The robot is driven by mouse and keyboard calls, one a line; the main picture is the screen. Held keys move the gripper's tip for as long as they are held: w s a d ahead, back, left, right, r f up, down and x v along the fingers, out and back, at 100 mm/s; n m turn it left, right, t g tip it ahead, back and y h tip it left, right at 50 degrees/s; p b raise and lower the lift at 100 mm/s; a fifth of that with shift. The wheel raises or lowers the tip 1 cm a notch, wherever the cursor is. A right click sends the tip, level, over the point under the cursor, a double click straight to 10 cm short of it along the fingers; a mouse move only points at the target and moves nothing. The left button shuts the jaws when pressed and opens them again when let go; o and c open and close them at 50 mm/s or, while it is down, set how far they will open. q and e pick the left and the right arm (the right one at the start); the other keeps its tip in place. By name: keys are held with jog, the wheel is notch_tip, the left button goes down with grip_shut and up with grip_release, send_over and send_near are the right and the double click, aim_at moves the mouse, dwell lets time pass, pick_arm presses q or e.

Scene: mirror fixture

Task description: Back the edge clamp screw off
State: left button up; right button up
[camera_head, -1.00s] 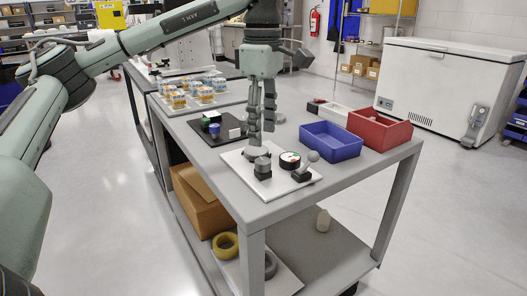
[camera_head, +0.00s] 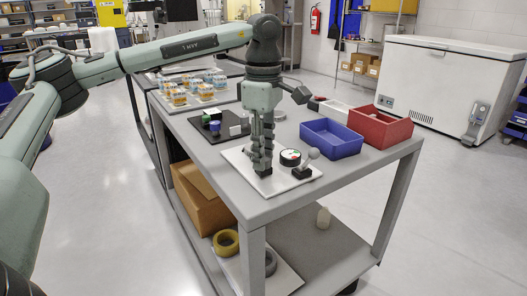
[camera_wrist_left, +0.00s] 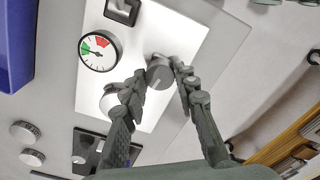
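The fixture is a white plate (camera_head: 290,184) on the near part of the grey cart top. A grey knob with a pointer line (camera_wrist_left: 159,75), seemingly the clamp screw, shows in the left wrist view. My left gripper (camera_head: 263,171) is low over the plate and hides this knob in the head view. In the left wrist view its fingertips (camera_wrist_left: 158,69) stand on either side of the knob, very close to it. Whether they press on it I cannot tell. A pale round part (camera_wrist_left: 108,102) is partly behind one finger. My right gripper is not in view.
A blue bin (camera_head: 332,144) and a red bin (camera_head: 380,132) stand at the right. A dark tray (camera_head: 207,134) with small parts lies behind.

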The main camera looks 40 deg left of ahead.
pick_arm(q)
grip_shut()
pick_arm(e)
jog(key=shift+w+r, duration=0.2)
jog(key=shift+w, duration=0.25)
